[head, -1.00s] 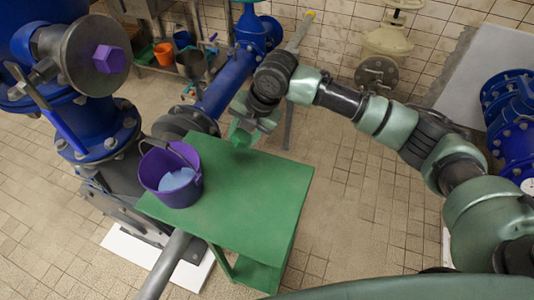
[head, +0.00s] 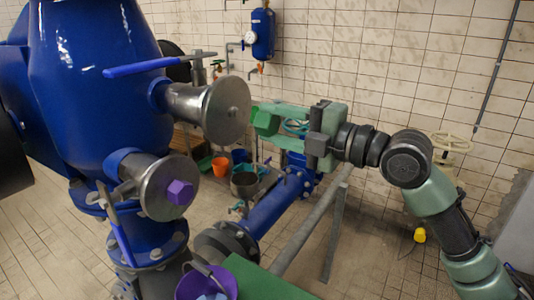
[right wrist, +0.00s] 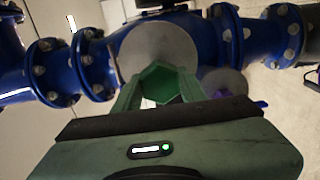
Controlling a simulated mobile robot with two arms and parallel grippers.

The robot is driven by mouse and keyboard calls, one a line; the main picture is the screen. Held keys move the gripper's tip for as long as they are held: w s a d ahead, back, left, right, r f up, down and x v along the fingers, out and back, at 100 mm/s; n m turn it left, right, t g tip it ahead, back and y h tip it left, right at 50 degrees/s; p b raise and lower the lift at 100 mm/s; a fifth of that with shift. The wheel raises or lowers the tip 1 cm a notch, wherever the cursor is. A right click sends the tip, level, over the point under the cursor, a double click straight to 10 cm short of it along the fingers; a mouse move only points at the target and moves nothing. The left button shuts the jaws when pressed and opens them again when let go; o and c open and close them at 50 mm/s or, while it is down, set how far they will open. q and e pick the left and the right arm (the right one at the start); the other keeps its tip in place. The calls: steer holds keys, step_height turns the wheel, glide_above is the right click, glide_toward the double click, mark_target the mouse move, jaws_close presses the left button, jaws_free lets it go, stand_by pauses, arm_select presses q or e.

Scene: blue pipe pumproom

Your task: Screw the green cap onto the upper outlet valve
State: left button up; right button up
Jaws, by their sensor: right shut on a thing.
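The upper outlet valve (head: 228,108) is a grey metal flange disc on a short pipe from the blue vessel, with a blue lever above it. My right gripper (head: 278,122) is just right of the disc, shut on the hexagonal green cap (head: 262,121). In the right wrist view the green cap (right wrist: 165,84) sits between the fingers, in front of the grey disc (right wrist: 158,48). I cannot tell whether cap and disc touch. A lower outlet (head: 155,190) carries a purple hexagonal cap (head: 180,192). My left gripper is not in view.
Orange (head: 220,167) and other buckets stand behind. A blue pipe (head: 272,210) runs below my right gripper. A blue lever (head: 150,67) sticks out above the upper outlet.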

mark_target(239, 113)
steer(key=shift+r, duration=0.25)
steer(key=shift+p+x, duration=1)
steer(key=shift+x, duration=1.4)
steer(key=shift+w+a+p, duration=0.2)
steer(key=shift+a+p, duration=0.1)
steer(key=shift+a, duration=0.05)
steer(key=shift+w+a+f, duration=0.1)
steer(key=shift+w+a, duration=0.05)
steer(key=shift+a, duration=0.1)
steer(key=shift+b, duration=0.4)
